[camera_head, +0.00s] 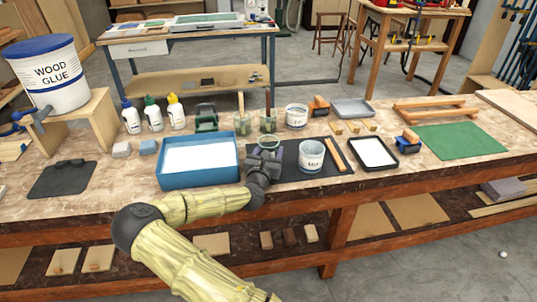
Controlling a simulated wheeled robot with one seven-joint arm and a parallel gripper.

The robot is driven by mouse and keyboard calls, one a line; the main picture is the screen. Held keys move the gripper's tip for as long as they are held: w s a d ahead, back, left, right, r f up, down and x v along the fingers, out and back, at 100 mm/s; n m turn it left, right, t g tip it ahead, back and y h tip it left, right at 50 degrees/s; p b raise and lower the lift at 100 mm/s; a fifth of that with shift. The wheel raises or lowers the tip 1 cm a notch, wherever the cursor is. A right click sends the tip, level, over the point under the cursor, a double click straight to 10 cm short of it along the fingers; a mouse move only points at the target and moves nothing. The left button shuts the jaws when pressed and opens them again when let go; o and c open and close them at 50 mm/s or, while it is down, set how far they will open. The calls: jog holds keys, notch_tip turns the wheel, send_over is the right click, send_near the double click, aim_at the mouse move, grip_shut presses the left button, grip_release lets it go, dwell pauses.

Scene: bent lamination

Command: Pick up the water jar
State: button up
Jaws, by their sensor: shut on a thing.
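The water jar (270,142) looks like a small clear, greenish glass vessel, and its round rim shows just above my gripper. My gripper (265,158) is at the left part of the dark mat, shut on the jar. My fingers and wrist hide most of the jar's lower body. I cannot tell whether its base touches the mat.
A blue tray (198,161) is close on the left. Small glass jars (268,122) stand behind. The dark mat (290,174) is bare in front.

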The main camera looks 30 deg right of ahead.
jog(key=shift+r, duration=0.2)
notch_tip(320, 180, up, 10)
jog(key=p, duration=0.1)
jog(key=shift+f, duration=0.15)
dwell(0.8)
dwell(0.7)
